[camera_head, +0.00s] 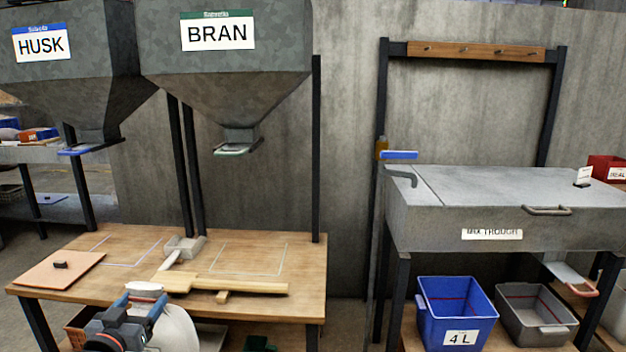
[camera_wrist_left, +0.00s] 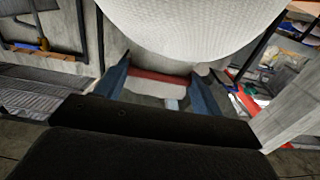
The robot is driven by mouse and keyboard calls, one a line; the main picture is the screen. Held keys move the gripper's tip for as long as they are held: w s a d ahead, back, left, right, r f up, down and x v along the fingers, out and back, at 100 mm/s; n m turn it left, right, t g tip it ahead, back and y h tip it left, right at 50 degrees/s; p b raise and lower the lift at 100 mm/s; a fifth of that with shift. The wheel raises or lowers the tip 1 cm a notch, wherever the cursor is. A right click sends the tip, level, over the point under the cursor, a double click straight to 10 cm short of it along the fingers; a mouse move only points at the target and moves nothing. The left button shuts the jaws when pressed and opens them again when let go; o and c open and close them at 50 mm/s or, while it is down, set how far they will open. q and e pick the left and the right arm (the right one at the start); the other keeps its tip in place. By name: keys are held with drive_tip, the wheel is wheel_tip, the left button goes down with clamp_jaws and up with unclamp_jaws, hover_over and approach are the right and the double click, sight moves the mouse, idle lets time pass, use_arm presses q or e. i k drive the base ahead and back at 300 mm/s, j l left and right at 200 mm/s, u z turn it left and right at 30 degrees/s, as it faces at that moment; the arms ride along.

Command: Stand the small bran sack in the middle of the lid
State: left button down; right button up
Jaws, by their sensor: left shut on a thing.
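My left gripper (camera_head: 143,306) is at the bottom left of the head view, in front of the wooden table. It is shut on a white sack (camera_head: 178,328), whose rounded body hangs beside the fingers. In the left wrist view the sack (camera_wrist_left: 190,25) fills the top, with a reddish band (camera_wrist_left: 160,77) between the blue fingertips (camera_wrist_left: 160,84). Any label on the sack is hidden. The grey flat lid (camera_head: 490,188) covers the mix trough (camera_head: 430,233) at the right, far from the gripper. My right gripper is not in view.
The wooden table (camera_head: 125,240) holds a scoop-like tool (camera_head: 180,247), a wooden paddle (camera_head: 230,285) and a tan board (camera_head: 60,270). A small card stand (camera_head: 583,178) is at the lid's right end. A handle (camera_head: 547,210) sits at its front. Blue (camera_head: 455,300) and grey (camera_head: 535,310) bins stand below.

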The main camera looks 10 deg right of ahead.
sight(524, 185)
drive_tip(key=z, duration=0.95)
drive_tip(key=i+l, duration=0.1)
drive_tip(key=l, duration=0.25)
drive_tip(key=l+z, duration=0.1)
drive_tip(key=l, duration=0.25)
drive_tip(key=i+l+z, duration=0.1)
drive_tip(key=l, duration=0.25)
drive_tip(key=i+l, duration=0.2)
drive_tip(key=l, duration=0.15)
